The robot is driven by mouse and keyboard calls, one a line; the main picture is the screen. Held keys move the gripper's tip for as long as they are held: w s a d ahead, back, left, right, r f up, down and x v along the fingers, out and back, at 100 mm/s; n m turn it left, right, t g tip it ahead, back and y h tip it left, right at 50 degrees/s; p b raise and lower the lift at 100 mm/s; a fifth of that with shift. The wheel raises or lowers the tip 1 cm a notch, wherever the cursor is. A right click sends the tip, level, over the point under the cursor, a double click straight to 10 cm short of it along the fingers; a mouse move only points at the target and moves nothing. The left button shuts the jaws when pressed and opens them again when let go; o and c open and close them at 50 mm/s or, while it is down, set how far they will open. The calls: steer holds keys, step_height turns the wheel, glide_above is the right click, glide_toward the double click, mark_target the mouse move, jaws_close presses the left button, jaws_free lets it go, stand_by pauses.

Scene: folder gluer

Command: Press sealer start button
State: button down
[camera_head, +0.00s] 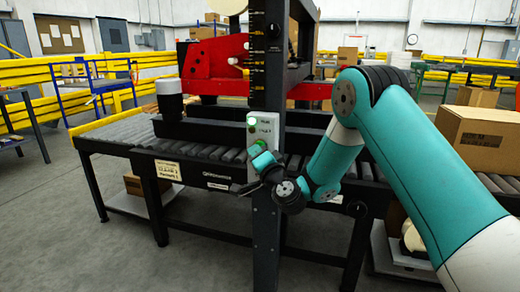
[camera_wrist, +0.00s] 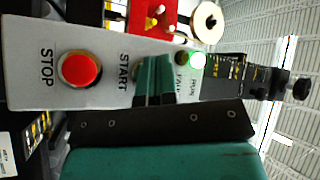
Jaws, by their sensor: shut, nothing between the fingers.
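The sealer's pale control panel (camera_head: 268,124) is fixed to the dark post in the head view, its lower part hidden by my arm's end. In the wrist view the panel (camera_wrist: 108,96) appears turned sideways. It has a red STOP button (camera_wrist: 80,70), a START label (camera_wrist: 124,72) and a lit green RUN light (camera_wrist: 197,60). My gripper (camera_wrist: 155,80) is shut and empty, its teal fingers in front of the panel beside the START label. They hide most of the start button there, so I cannot tell whether they touch it.
The roller conveyor (camera_head: 110,130) runs left from the post. A cardboard box (camera_head: 481,138) sits on the conveyor at right. Red sealer parts (camera_head: 212,62) are behind the post. Open grey floor (camera_head: 60,230) lies at front left.

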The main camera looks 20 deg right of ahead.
steer(key=shift+s+a, duration=0.2)
steer(key=shift+s, duration=0.05)
steer(key=s+a+b, duration=0.2)
steer(key=s, duration=0.1)
steer(key=s+a+b, duration=0.1)
steer(key=shift+s+a, duration=0.25)
steer(key=shift+s, duration=0.15)
stand_by(0.7)
